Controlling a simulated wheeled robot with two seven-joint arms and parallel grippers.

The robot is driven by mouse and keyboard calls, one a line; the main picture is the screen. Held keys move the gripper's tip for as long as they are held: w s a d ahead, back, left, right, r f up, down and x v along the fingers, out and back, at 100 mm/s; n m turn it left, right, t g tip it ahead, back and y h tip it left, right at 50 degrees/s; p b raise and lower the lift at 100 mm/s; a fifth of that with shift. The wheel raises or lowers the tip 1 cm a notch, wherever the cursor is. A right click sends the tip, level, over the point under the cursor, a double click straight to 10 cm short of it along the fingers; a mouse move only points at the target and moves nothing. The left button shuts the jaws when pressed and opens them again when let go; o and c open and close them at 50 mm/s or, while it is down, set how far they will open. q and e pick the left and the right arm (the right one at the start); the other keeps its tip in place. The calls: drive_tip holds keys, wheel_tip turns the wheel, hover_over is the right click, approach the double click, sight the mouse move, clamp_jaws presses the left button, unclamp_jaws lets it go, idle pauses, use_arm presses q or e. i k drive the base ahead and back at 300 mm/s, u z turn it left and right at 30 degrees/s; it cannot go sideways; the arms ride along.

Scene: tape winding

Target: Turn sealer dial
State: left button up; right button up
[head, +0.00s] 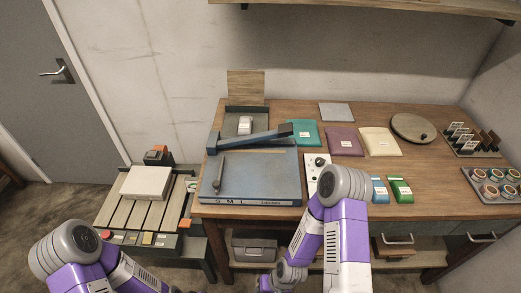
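A pale panel (311,173) with a small dark round knob (320,161) stands on the wooden table, just right of the blue machine; it looks like the dial, but its markings are too small to read. My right arm covers the panel's lower part. The blue machine (262,180) has a long arm with a dark end raised across its back, and letters S, M, L on its front edge. Both my arms show only as purple and grey links at the bottom of the head view. Neither gripper's fingertips can be seen.
Teal (304,133), purple (344,141) and cream (380,141) packets lie behind the panel. Blue (379,190) and green (400,189) packets lie right of my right arm. A round board (413,127) and a tray of jars (490,188) are further right.

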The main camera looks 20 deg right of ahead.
sight(320, 162)
drive_tip(key=u, duration=1.2)
drive_tip(key=k, duration=1.2)
drive_tip(key=z, duration=1.15)
drive_tip(key=i, duration=0.35)
drive_tip(key=z, duration=0.1)
